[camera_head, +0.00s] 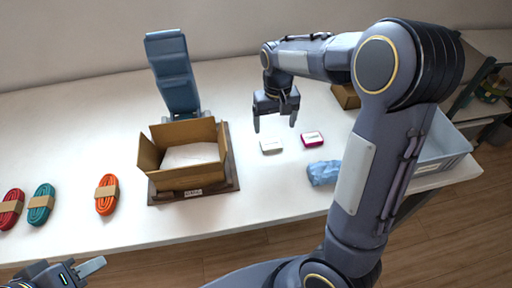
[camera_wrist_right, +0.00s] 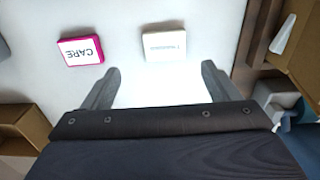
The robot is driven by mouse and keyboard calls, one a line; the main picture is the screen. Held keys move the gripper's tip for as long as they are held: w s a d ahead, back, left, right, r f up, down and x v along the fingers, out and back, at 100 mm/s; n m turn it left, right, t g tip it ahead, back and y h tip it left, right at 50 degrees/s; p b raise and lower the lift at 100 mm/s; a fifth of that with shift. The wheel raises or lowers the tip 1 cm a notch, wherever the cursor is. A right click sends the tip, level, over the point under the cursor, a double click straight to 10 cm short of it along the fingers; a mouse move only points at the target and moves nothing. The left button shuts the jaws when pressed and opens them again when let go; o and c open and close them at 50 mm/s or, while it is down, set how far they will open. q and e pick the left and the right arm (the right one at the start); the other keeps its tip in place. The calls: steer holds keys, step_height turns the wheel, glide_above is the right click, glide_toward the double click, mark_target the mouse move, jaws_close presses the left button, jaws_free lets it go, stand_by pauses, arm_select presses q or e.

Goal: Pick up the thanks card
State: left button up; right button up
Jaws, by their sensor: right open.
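A small white card block (camera_head: 271,146) lies on the table, with small print too fine to read. It also shows in the right wrist view (camera_wrist_right: 164,45), just beyond my fingertips. My left gripper (camera_head: 82,270) is at the bottom left edge, partly cut off, away from both cards.
An open cardboard box (camera_head: 190,184) stands on a dark base, with a blue stand (camera_head: 174,75) behind it. Red (camera_head: 11,207), teal (camera_head: 41,204) and orange (camera_head: 106,194) cord bundles lie left. A blue crumpled cloth (camera_head: 323,173) lies right. A grey bin (camera_head: 440,150) is partly hidden by my arm.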

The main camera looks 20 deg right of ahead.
mark_target(271, 144)
steer(key=f, duration=0.7)
steer(key=shift+a+f, duration=0.2)
steer(key=shift+a, duration=0.15)
steer(key=c, duration=1.1)
